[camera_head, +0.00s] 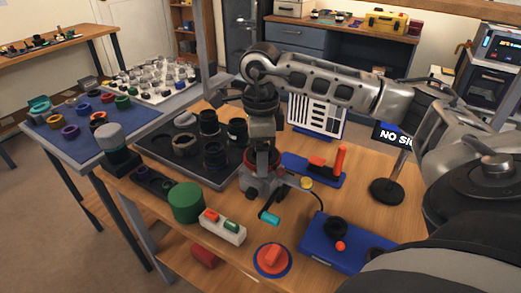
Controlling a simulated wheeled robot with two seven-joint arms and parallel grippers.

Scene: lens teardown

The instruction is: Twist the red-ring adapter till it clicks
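My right arm reaches in from the right and bends down over the middle of the workbench. My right gripper (262,168) is low, at a grey block-like piece with reddish spots (262,186); I cannot tell whether they touch. The fingertips are not clear, nor is anything between them. I cannot pick out the red-ring adapter with certainty. An orange-red ring (98,118) lies among coloured rings on the blue mat (62,137) at the left. My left gripper is not in view.
A dark tray (154,157) with several black lens parts lies left of my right gripper. A green cylinder (186,202), a white block (222,227), a red knob (273,257) and a blue box (318,248) stand in front.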

